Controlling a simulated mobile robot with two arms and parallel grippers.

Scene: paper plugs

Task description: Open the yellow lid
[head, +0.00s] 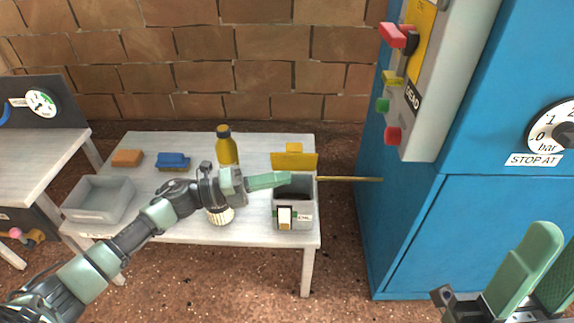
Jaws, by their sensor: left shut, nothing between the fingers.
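The yellow lid (294,161) stands raised, roughly upright, at the back of a grey bin (301,217) on the white table. The bin's dark inside shows in front of the lid. My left gripper (286,178) is shut and empty. Its fingertips are at the bin's opening, just in front of the lid in the picture; I cannot tell whether they touch it. My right gripper (537,272) is at the bottom right, far from the bin. Its fingers look apart with nothing between them, and it is partly cut off by the frame.
On the white table (250,235) are a yellow bottle (227,147), a blue block-like item (173,161), an orange block (127,158) and a grey tray (97,202). A white ribbed item (220,215) lies under my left arm. A blue cabinet (460,230) stands right of the table.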

